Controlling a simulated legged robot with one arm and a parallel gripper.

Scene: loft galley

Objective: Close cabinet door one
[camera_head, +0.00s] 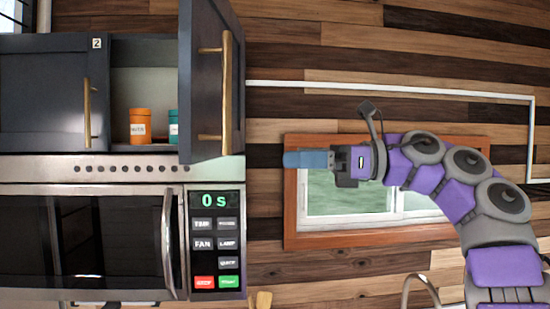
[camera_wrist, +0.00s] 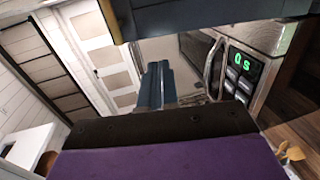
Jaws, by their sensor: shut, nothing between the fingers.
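The dark blue cabinet door (camera_head: 213,95) with a brass handle (camera_head: 227,85) stands swung open toward me in the head view; no number shows on it. Beside it, another dark blue door (camera_head: 40,95) with a brass handle covers the left part of the cabinet. A label "2" sits at that door's upper right. My gripper (camera_head: 290,160) is shut and empty, right of the open door, pointing left at about the height of its lower edge, with a gap between. Its blue fingers also show in the wrist view (camera_wrist: 155,85), below a dark blue panel (camera_wrist: 200,15).
An orange jar (camera_head: 140,124) and a partly hidden teal jar (camera_head: 173,128) stand inside the cabinet. A microwave (camera_head: 100,235) sits below, its display reading 0 s. A framed window (camera_head: 330,235) is in the plank wall behind my arm. A white pipe (camera_head: 400,90) runs above.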

